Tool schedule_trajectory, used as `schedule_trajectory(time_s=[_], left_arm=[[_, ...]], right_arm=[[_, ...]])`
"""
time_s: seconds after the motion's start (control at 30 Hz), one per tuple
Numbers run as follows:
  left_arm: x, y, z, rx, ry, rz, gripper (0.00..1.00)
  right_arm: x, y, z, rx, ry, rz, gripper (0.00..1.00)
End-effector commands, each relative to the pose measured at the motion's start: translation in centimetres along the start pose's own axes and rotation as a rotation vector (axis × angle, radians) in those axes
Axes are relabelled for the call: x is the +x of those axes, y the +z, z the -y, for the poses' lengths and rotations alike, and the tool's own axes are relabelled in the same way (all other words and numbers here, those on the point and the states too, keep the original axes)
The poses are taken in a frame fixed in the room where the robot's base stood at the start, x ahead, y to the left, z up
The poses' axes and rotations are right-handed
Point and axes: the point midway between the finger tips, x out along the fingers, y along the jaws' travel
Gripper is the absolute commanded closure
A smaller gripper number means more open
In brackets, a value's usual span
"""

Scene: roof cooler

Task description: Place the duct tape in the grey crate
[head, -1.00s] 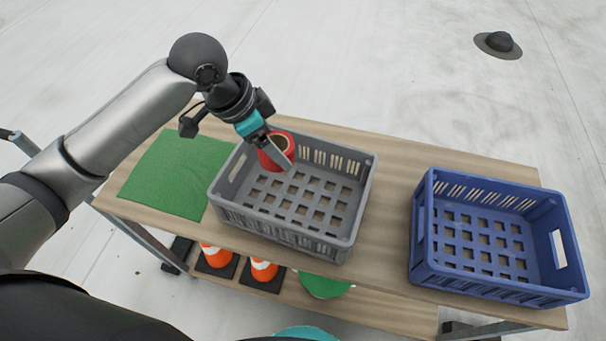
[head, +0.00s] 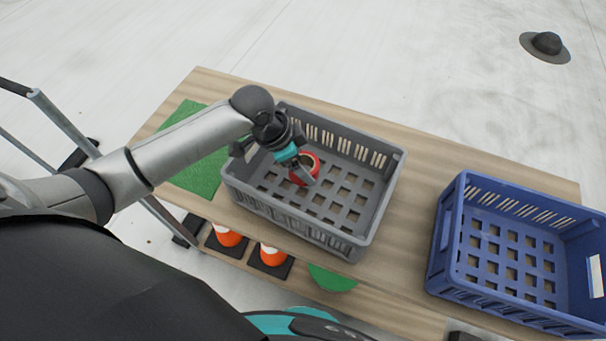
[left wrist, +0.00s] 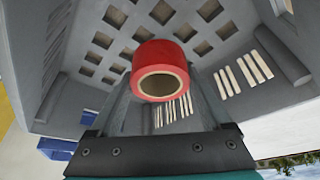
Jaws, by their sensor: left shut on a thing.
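The duct tape (head: 301,174) is a red roll with a tan core. My left gripper (head: 306,172) is shut on it and holds it inside the grey crate (head: 384,208), towards the crate's left part. In the left wrist view the red roll (left wrist: 159,62) sits between the fingers with the crate's slotted wall and perforated floor (left wrist: 120,22) around it. I cannot tell whether the roll touches the floor. My right gripper is not in view.
A blue crate (head: 440,255) stands empty to the right on the wooden table (head: 412,160). A green mat (head: 203,175) lies left of the grey crate. Orange cones (head: 228,237) stand on the lower shelf. A dark hat-shaped object (head: 546,44) is on the floor beyond.

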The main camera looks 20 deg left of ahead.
Motion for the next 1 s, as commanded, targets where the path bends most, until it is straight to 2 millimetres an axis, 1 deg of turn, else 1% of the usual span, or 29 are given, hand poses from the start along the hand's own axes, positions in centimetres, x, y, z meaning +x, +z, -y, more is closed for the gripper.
schedule_trajectory(time_s=[0.17,0.3,0.37,0.73,0.77,0.9,1.0], left_arm=[[1.3,0.5,-0.1,-0.002,0.001,-0.001,0.9],[3.4,1.3,0.0,-0.002,0.001,-0.001,0.9],[4.0,1.6,0.0,-0.002,0.0,-0.002,0.9],[4.3,1.7,0.0,0.0,-0.001,-0.002,0.9],[4.3,1.8,0.0,0.0,0.0,-0.001,0.16],[4.3,1.8,0.0,0.0,0.0,-0.001,0.0],[4.3,1.8,0.0,0.0,0.0,-0.001,0.0]], right_arm=[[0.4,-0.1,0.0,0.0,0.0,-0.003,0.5],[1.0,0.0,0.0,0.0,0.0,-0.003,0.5],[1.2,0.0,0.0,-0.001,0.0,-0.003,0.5],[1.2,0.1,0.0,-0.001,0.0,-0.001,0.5],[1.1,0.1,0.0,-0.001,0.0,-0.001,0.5],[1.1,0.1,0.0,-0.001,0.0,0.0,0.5],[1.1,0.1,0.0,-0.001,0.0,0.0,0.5]])
